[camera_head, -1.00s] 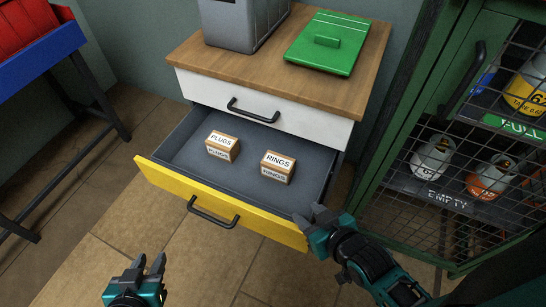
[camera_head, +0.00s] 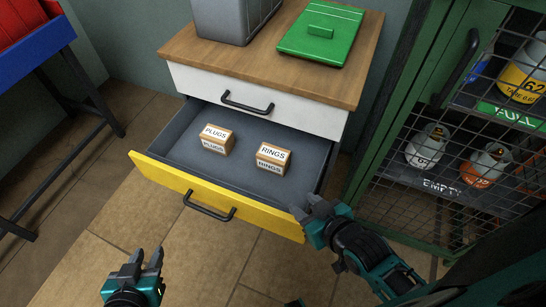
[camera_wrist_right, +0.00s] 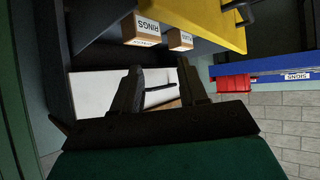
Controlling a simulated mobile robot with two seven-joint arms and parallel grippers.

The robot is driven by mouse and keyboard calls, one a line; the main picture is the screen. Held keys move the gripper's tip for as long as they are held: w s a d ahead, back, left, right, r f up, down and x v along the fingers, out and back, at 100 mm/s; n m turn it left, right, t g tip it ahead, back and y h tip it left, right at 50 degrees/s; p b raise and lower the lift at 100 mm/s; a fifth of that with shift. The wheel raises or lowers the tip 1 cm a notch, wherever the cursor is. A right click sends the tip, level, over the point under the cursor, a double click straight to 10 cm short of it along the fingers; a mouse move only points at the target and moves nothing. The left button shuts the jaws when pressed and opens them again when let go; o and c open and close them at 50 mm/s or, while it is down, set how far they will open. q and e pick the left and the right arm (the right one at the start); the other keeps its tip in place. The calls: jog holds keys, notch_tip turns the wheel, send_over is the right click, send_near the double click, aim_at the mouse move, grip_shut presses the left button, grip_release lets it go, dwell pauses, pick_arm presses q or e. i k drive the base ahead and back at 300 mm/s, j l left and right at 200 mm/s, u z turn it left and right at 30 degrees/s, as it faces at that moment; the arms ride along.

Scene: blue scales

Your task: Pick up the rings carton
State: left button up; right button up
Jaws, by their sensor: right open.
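The rings carton (camera_head: 273,158) is a small brown box with a white label, lying in the open drawer (camera_head: 190,123) with the yellow front. It also shows in the right wrist view (camera_wrist_right: 141,28), beyond my fingers. My right gripper (camera_head: 308,207) is open and empty at the drawer's right front corner, apart from the carton; its two fingers show spread in the right wrist view (camera_wrist_right: 160,80). My left gripper (camera_head: 145,258) is low in front of the drawer, away from the carton, with its two fingertips apart and nothing between them.
The plugs carton (camera_head: 216,139) lies left of the rings carton. The drawer's yellow front (camera_head: 165,178) and right wall border the carton. A green mesh locker (camera_head: 440,190) stands at right.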

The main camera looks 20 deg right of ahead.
aim_at(275, 159)
jog(key=i+j+z, duration=0.1)
jog(key=j+z, duration=0.25)
jog(key=j, duration=0.35)
jog(key=j+z, duration=0.35)
jog(key=j, duration=0.4)
jog(key=i+j+z, duration=0.25)
jog(key=i+j, duration=0.2)
jog(key=j, duration=0.1)
